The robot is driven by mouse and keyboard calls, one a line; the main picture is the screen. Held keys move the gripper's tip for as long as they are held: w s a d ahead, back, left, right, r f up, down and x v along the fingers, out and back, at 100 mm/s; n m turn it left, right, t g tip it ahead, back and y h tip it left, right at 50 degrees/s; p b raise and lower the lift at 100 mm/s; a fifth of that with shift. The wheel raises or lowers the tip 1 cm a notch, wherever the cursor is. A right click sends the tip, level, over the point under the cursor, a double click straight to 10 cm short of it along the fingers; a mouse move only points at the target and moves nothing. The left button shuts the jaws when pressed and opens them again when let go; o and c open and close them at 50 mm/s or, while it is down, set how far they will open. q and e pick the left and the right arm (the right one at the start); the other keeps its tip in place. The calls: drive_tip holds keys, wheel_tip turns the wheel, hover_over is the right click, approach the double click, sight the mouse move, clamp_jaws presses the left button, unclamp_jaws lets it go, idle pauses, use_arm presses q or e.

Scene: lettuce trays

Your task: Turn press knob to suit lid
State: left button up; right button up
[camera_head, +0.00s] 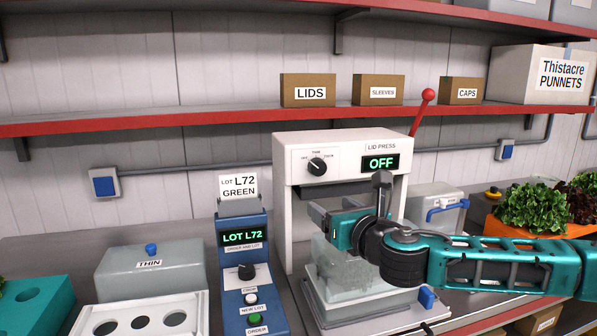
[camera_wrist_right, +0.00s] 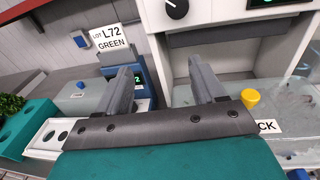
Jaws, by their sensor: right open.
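The white lid press (camera_head: 347,141) stands in the middle of the bench, its display (camera_head: 380,163) reading OFF. Its round black knob (camera_head: 317,166) is on the front panel's left, with small printed marks around it; its pointer aims up and left. The knob also shows at the top of the right wrist view (camera_wrist_right: 177,8). A grey box (camera_head: 150,270) labelled THIN has a blue top knob. A yellow knob (camera_wrist_right: 250,97) and a label ending in CK show in the wrist view. My right gripper (camera_head: 325,214) is open and empty, below the knob and apart from it. My left gripper is out of view.
A blue order stand (camera_head: 243,275) with an LOT L72 display and GREEN card stands left of the press. A clear tray (camera_head: 340,270) sits under the press, partly behind my gripper. A red-edged shelf (camera_head: 230,117) with boxes hangs above. Lettuces (camera_head: 535,207) are at right.

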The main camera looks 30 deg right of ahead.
sight(320, 168)
drive_tip(key=d+r+n+h, duration=0.1)
drive_tip(key=d+r+n, duration=0.1)
drive_tip(key=d+r, duration=0.15)
drive_tip(key=shift+t, duration=0.3)
drive_tip(key=w, duration=0.4)
drive_tip(key=w+d, duration=0.1)
drive_tip(key=w, duration=0.3)
drive_tip(key=w+p, duration=0.1)
drive_tip(key=w, duration=0.4)
drive_tip(key=shift+d, duration=0.35)
drive_tip(key=c, duration=1.1)
